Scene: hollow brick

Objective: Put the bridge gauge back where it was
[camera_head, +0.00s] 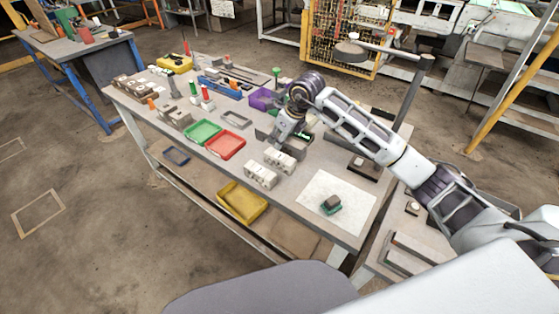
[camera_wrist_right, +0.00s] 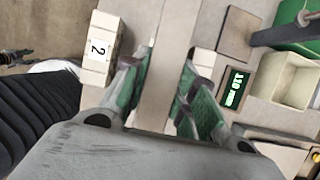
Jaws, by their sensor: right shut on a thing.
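My right gripper (camera_head: 282,137) is over the middle right of the workbench, beside a grey tray and behind the pale blocks. In the right wrist view its green-padded fingers (camera_wrist_right: 163,92) stand a little apart, gripping something I take to be the bridge gauge. Little of that piece can be told from the grey surface behind it, and the arm hides it in the head view. My left gripper is not in view.
Pale blocks (camera_head: 261,175) stand near the bench's front edge. Red (camera_head: 226,145) and green (camera_head: 203,132) trays lie left of them. A small green-lettered display (camera_wrist_right: 235,87) and a pale bin (camera_wrist_right: 287,82) are right of the fingers.

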